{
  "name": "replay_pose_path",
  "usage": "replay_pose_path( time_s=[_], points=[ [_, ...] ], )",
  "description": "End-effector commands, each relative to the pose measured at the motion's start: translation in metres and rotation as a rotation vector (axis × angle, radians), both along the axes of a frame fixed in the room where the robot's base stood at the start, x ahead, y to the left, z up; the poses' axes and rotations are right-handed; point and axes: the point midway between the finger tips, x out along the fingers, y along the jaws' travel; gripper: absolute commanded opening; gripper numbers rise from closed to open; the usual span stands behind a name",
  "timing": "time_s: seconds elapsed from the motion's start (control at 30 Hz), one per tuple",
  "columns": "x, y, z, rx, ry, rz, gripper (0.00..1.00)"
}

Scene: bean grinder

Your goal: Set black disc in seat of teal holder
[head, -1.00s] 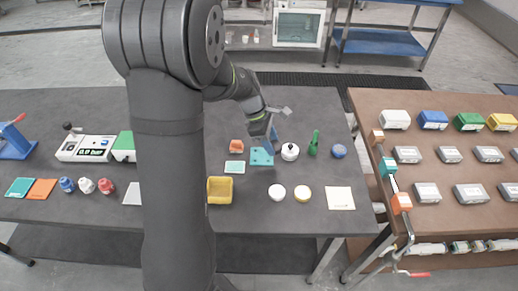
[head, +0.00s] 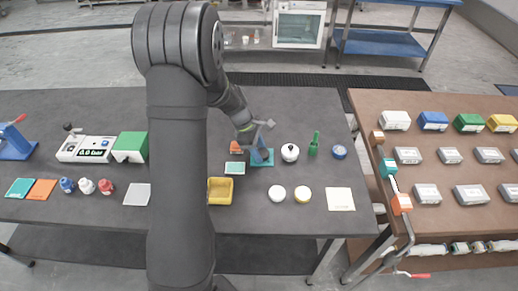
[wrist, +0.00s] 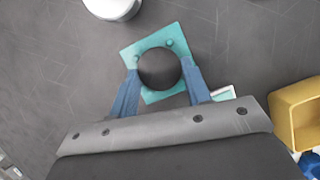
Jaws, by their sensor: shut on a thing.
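The teal holder (head: 268,153) is a flat plate on the dark table, partly hidden by my gripper in the head view. In the wrist view the teal holder (wrist: 142,48) shows small round teal studs beside the black disc (wrist: 159,70). My gripper (wrist: 161,74) has its two blue fingers shut on the disc, one on each side. The disc appears over the middle of the holder and hides its seat. I cannot tell whether it touches the holder. In the head view my gripper (head: 261,158) is low at the holder, and the disc is not clearly visible.
A white round lidded pot (head: 290,153) stands just right of the holder. An orange block (head: 236,147) and a teal-edged white card (head: 235,168) lie to its left. A yellow bin (head: 220,190) is nearer.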

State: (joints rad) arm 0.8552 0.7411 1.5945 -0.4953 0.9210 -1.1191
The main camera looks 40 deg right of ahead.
Motion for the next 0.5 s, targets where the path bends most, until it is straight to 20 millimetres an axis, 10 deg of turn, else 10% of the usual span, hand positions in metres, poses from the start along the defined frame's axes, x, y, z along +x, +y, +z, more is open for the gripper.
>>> replay_pose_path(
  time_s=[0.07,0.1,0.2,0.5],
  points=[
    [-0.0001,0.0000,-0.0029,0.001,0.001,0.001,0.21],
    [-0.0001,0.0001,-0.0027,0.000,0.000,0.001,0.50],
    [-0.0001,0.0001,-0.0025,0.000,0.000,0.001,0.66],
    [-0.0001,0.0000,-0.0004,0.000,0.000,0.000,0.66]
  ],
)
